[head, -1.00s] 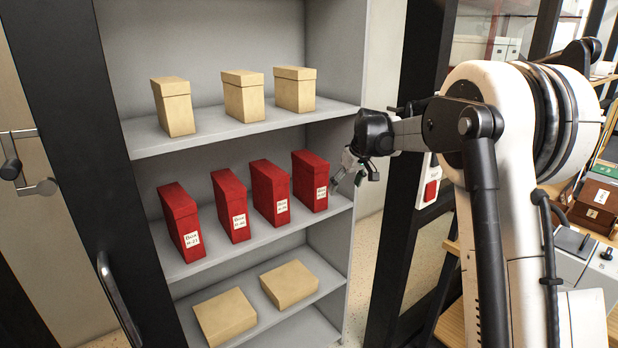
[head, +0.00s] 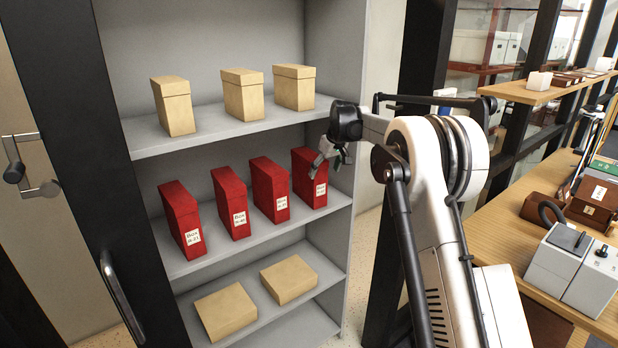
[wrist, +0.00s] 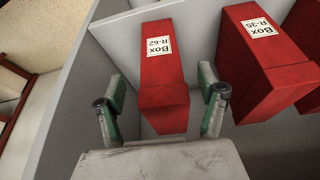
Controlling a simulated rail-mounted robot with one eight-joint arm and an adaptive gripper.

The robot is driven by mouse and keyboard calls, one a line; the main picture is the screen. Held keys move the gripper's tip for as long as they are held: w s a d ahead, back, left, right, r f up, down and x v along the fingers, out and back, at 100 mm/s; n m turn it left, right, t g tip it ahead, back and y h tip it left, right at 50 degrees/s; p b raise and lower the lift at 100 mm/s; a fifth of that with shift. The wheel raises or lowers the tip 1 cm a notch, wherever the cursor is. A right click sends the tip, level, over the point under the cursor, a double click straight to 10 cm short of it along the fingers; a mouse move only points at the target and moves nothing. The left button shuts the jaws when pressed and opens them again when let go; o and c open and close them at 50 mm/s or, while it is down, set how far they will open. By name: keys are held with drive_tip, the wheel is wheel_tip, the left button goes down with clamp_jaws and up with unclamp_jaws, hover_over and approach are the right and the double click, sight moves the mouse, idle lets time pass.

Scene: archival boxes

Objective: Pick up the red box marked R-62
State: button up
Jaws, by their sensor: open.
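The red box marked R-62 (head: 303,172) stands upright at the right end of the middle shelf's row of red boxes. In the wrist view this box (wrist: 163,75) appears upside down, with its "Box R-62" label readable. My gripper (head: 322,170) is at the front of this box in the head view and hides part of it. In the wrist view my gripper (wrist: 162,84) is open, with one green-and-grey finger on each side of the box and gaps visible. I cannot tell how far the fingers reach along it.
The red box marked R-35 (wrist: 262,60) stands beside R-62. Other red boxes (head: 231,202) stand to the left. The shelf side panel (head: 341,160) is close on the right. Beige boxes (head: 243,95) sit above, others (head: 226,311) below. A wooden bench (head: 484,240) is at right.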

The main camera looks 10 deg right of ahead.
sight(321, 175)
drive_tip(key=shift+w+a, duration=0.1)
drive_tip(key=shift+w, duration=0.2)
drive_tip(key=shift+p+x, duration=0.4)
drive_tip(key=shift+x, duration=2.2)
drive_tip(key=shift+w, duration=0.1)
drive_tip(key=shift+r, duration=0.1)
drive_tip(key=c, duration=1.6)
